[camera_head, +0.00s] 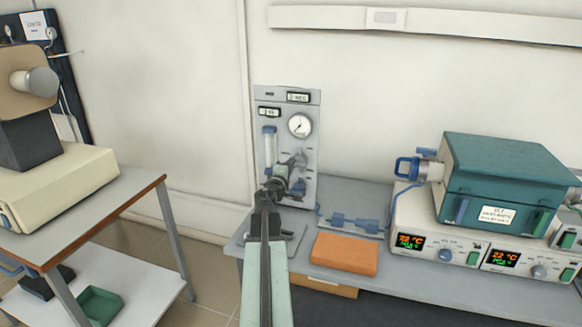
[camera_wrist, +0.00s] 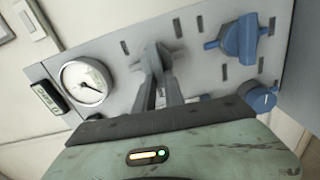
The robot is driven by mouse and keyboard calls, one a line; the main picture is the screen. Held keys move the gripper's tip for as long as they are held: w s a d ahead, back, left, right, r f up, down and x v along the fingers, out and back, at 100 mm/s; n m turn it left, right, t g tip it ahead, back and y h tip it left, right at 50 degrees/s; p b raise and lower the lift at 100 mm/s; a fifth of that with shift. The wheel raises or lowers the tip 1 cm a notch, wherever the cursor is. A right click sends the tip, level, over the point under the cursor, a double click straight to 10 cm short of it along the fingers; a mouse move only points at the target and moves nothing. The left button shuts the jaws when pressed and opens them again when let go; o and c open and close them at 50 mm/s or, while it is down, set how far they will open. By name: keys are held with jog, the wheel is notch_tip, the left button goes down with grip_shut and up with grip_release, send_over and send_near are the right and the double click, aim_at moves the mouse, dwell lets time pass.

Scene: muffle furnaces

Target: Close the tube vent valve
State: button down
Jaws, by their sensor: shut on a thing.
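A grey gas panel (camera_head: 262,108) with a round gauge stands upright against the wall at the back of the bench. My gripper (camera_head: 291,170) is at its lower middle. In the wrist view my gripper (camera_wrist: 158,80) is shut on a grey valve handle (camera_wrist: 155,52) on the panel face. The fingers hide part of the handle, so its exact angle is unclear. A blue valve handle (camera_wrist: 240,40) and a blue round knob (camera_wrist: 262,98) are on the same panel, apart from the fingers. No readable label shows which valve is the tube vent valve.
The gauge (camera_wrist: 85,80) is left of the fingers. On the bench lie an orange block (camera_head: 344,254) and a blue fitting (camera_head: 354,223). A teal tube furnace (camera_head: 500,165) sits on its controller at right. A cart (camera_head: 140,195) stands at left.

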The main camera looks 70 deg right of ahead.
jog(key=shift+f+n, duration=0.1)
jog(key=shift+n, duration=0.3)
jog(key=c, duration=1.4)
grip_release()
jog(key=shift+c, duration=0.2)
jog(key=shift+a, duration=0.1)
jog(key=a, duration=0.7)
jog(key=shift+s+a, duration=0.2)
jog(key=shift+a, duration=0.15)
